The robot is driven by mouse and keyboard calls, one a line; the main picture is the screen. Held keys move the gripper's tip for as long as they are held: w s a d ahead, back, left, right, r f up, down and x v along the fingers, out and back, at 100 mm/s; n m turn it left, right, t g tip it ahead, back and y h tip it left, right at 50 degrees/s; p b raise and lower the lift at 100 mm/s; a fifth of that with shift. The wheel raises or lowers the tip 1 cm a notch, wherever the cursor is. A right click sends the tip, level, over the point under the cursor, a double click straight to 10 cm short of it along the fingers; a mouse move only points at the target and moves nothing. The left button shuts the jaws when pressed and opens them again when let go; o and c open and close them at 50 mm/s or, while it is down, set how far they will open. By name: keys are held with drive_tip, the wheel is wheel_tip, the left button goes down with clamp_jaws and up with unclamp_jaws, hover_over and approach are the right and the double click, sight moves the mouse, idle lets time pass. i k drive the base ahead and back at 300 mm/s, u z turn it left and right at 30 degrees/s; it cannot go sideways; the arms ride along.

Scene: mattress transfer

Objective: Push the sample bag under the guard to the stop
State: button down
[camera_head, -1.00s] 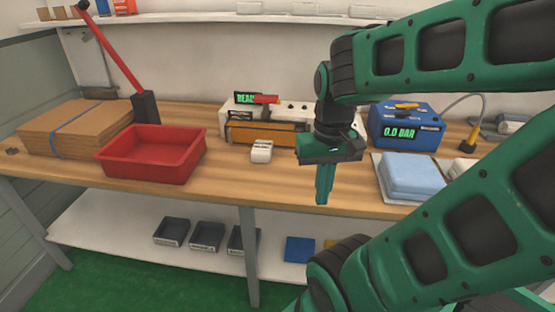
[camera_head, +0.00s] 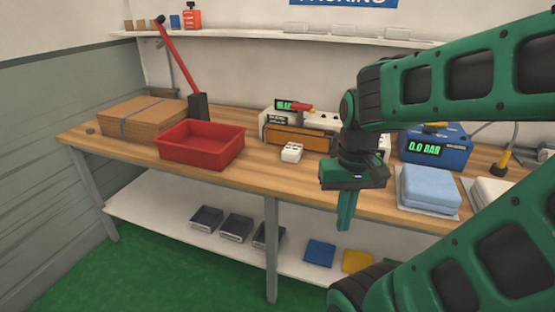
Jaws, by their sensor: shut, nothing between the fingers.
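A white sealer-like machine (camera_head: 275,122) with a long orange front bar (camera_head: 297,138), which may be the guard, stands at the back of the bench. A small white block-like item (camera_head: 291,152) with dark marks lies just in front of it. I cannot tell whether this is the sample bag, and I see no other clear sample bag or stop. My gripper (camera_head: 345,222) is shut and empty, fingers pointing down, right of the white item and apart from it. My wrist hides the machine's right part.
A red tray (camera_head: 200,158) and a cardboard stack (camera_head: 140,117) are at left. A light-blue folded pack (camera_head: 428,188) lies at right, before a blue unit (camera_head: 437,150) reading 0.0 BAR. The bench (camera_head: 250,176) has bare wood in front of the machine.

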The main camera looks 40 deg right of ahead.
sight(293, 153)
drive_tip(key=u, duration=0.15)
drive_tip(key=i, duration=1)
drive_tip(key=z, duration=0.3)
